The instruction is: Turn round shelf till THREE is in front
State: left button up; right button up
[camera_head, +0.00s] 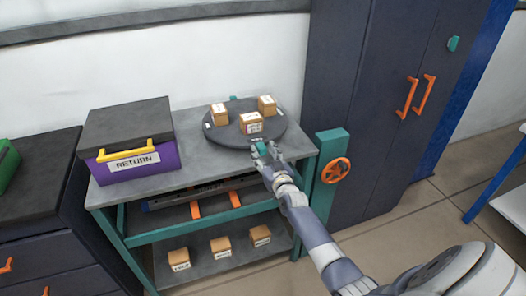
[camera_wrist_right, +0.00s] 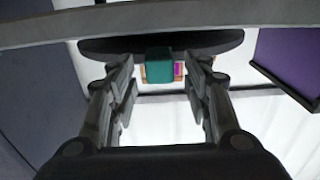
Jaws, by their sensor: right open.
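The round shelf (camera_head: 228,134) is a dark grey disc on the grey table. Three small cardboard boxes stand on it: one at left (camera_head: 219,115), one at front (camera_head: 251,123), one at back right (camera_head: 267,105). Their print is too small to read. A teal knob (camera_head: 261,148) sits at the shelf's front edge. My right gripper (camera_head: 267,154) is open at this knob. In the wrist view the teal knob (camera_wrist_right: 155,64) shows between the open fingers (camera_wrist_right: 157,75), with the disc (camera_wrist_right: 100,46) behind. Contact cannot be told. My left gripper is not in view.
A purple RETURN box (camera_head: 139,163) with a yellow handle stands left on the table (camera_head: 190,170). An orange handwheel (camera_head: 336,170) on a teal post is close right of my arm. Several boxes, including one at middle (camera_head: 220,246), sit on the lower shelf. A dark cabinet (camera_head: 335,60) stands behind right.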

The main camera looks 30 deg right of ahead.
jog(key=shift+w+d, duration=0.15)
jog(key=shift+w, duration=0.5)
jog(key=shift+c, duration=0.2)
grip_shut()
